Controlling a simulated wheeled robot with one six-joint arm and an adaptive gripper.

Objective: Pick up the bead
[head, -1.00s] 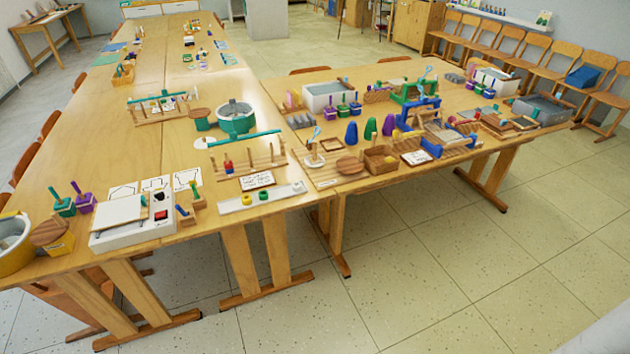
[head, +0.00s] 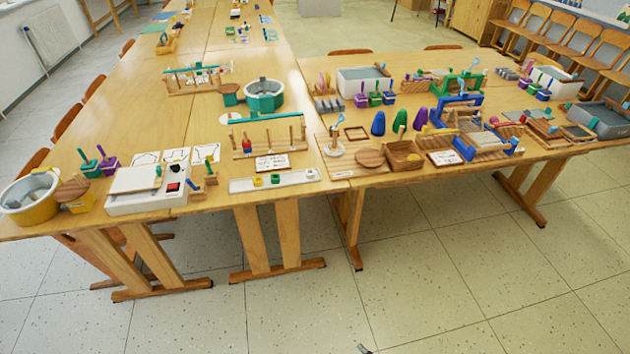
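I cannot tell for sure which thing is the bead. A small red piece (head: 246,145) sits at the left end of a wooden peg rack (head: 270,153) just behind the tray. My gripper is not clearly in view. Only a small dark piece shows at the bottom edge, over the floor, too little to identify.
The tables form a corner, crowded with craft things. A white box device (head: 140,195) and a yellow tub (head: 32,199) stand left of the tray, a round board (head: 369,158) right. Open tiled floor (head: 300,310) lies in front. Table legs (head: 288,230) stand below.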

